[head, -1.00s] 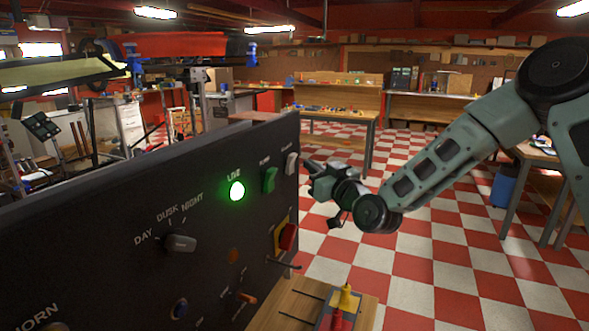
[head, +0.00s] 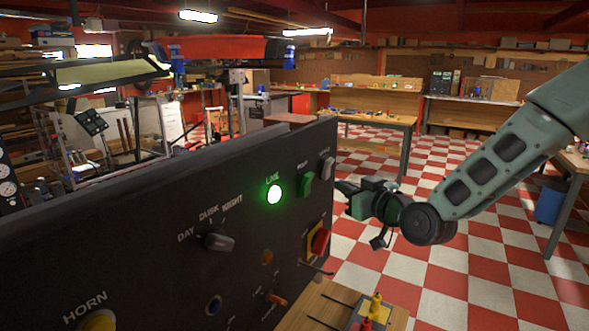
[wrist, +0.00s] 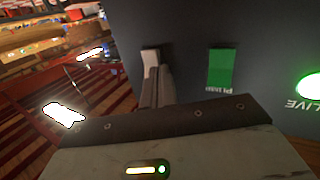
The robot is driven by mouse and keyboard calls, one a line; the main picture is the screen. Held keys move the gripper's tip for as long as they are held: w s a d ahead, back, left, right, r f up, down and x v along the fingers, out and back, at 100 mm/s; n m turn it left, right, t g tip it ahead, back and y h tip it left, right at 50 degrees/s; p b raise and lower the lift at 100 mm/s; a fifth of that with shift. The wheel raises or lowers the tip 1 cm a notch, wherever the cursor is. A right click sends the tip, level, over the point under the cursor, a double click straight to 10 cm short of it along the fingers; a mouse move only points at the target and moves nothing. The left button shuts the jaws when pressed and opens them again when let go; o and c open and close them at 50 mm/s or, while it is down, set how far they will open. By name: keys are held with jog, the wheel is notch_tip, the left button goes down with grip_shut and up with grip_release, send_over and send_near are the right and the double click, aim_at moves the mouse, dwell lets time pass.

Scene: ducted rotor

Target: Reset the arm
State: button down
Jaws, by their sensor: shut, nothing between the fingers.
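My gripper (head: 343,187) is at the end of my arm, just right of the dark control panel's right edge in the head view. In the wrist view its fingers (wrist: 158,84) are together, with nothing between them. They point toward the panel (head: 150,220) near a white rocker switch (wrist: 150,58), whose lower part they cover. The white switch also shows at the panel's top right in the head view (head: 327,168). I cannot tell whether the fingertips touch it. A green switch (wrist: 221,69) sits beside it, and a lit green LIVE lamp (head: 274,194) is farther left.
The panel also carries a DAY/DUSK/NIGHT knob (head: 219,242), a red button (head: 320,241) and a yellow HORN button (head: 99,320). A small wooden table (head: 310,306) with a box of red and yellow plugs stands below. The checkered floor on the right is mostly open.

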jog(key=s+a+f+n+g+h+b, duration=0.1)
jog(key=s+a+f+g, duration=0.3)
jog(key=s, duration=0.4)
jog(key=s+a+f+n+g+h+b, duration=0.1)
jog(key=s+a+f+g, duration=0.35)
jog(key=s, duration=0.35)
jog(key=s+d+g+h, duration=0.2)
jog(key=s+g, duration=0.1)
jog(key=s, duration=0.8)
jog(key=s+d+f+g+h+b, duration=0.1)
jog(key=s+d+g+h, duration=0.2)
jog(key=s, duration=0.8)
jog(key=shift+s+d+g, duration=0.2)
jog(key=shift+d+g, duration=0.15)
